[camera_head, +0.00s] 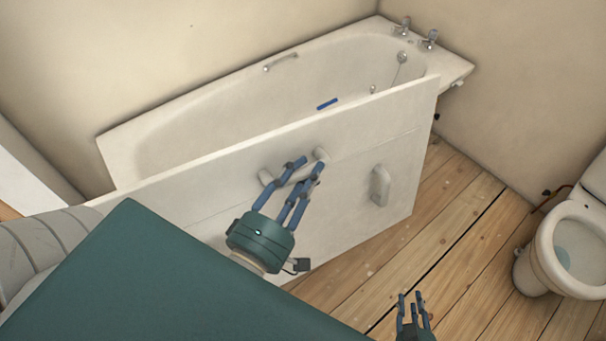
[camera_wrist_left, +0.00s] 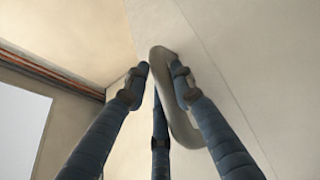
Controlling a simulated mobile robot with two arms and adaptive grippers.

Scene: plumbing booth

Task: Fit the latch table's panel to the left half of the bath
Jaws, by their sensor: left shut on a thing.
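The white panel (camera_head: 345,190) is a large flat board in front of the bath (camera_head: 225,105), its top edge slanting across the head view. It hides the bath's front side. The panel has two pale handles: a left one (camera_head: 320,155) and a right one (camera_head: 380,185). My left gripper (camera_head: 305,165) has its blue fingers shut on the left handle. The panel's lower left part is hidden by my body.
A toilet (camera_head: 545,265) stands at the right. Taps (camera_head: 415,35) sit at the bath's far right end. A small blue object (camera_head: 327,104) shows inside the bath. The wooden floor (camera_head: 440,215) between panel and toilet is clear. Walls close off the back and right.

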